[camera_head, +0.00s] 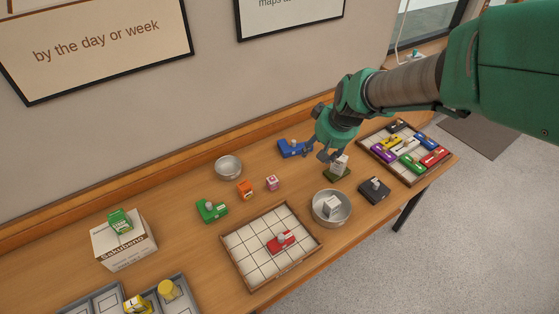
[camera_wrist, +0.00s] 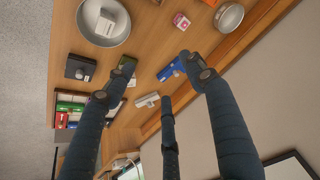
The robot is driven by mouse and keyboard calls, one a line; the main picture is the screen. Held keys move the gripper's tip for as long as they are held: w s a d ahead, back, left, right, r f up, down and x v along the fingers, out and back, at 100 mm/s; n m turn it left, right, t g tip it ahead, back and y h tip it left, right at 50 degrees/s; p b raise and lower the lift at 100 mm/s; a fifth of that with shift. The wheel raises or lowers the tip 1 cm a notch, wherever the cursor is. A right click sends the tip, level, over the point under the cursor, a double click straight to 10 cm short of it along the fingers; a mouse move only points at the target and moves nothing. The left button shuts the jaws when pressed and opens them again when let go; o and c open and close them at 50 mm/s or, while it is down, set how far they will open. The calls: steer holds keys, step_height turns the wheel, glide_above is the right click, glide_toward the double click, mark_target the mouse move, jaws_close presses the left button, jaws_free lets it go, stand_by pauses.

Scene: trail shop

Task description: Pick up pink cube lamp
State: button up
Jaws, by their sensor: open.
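The pink cube lamp (camera_head: 272,183) is a small pink block with a pale patch on its face. It sits on the wooden table, left of my gripper in the head view. It also shows near the top of the wrist view (camera_wrist: 181,21). My gripper (camera_head: 322,153) is open and empty above the back of the table, between a blue block with a knob and a white block on a green base. Its dark fingers are spread in the wrist view (camera_wrist: 157,72), with the pink cube lamp beyond their tips.
An orange cube (camera_head: 245,190) stands close left of the pink one. A blue block (camera_head: 292,148), an empty metal bowl (camera_head: 228,161), a bowl holding a white cube (camera_head: 346,214) and a gridded tray (camera_head: 237,264) surround it. A second tray (camera_head: 433,172) is at right.

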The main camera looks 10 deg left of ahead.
steer(key=w+a+f+n, duration=0.1)
steer(key=w+a+f, duration=0.2)
steer(key=a+f, duration=0.3)
steer(key=w+a+f+n+b, duration=0.1)
steer(key=w+a+f, duration=0.2)
steer(key=a+f, duration=0.4)
step_height(320, 180, down, 6)
steer(key=shift+w+a+r+g, duration=0.2)
steer(key=shift+w+a+g, duration=0.05)
steer(key=shift+w+g, duration=0.15)
steer(key=shift+s, duration=0.1)
steer(key=b, duration=0.2)
glide_toward(273, 179)
steer(key=shift+x, duration=2.35)
steer(key=shift+s+d+f, duration=0.1)
steer(key=shift+f, duration=0.05)
steer(key=shift+b+x, duration=0.65)
steer(key=shift+x, duration=1.85)
jaws_close()
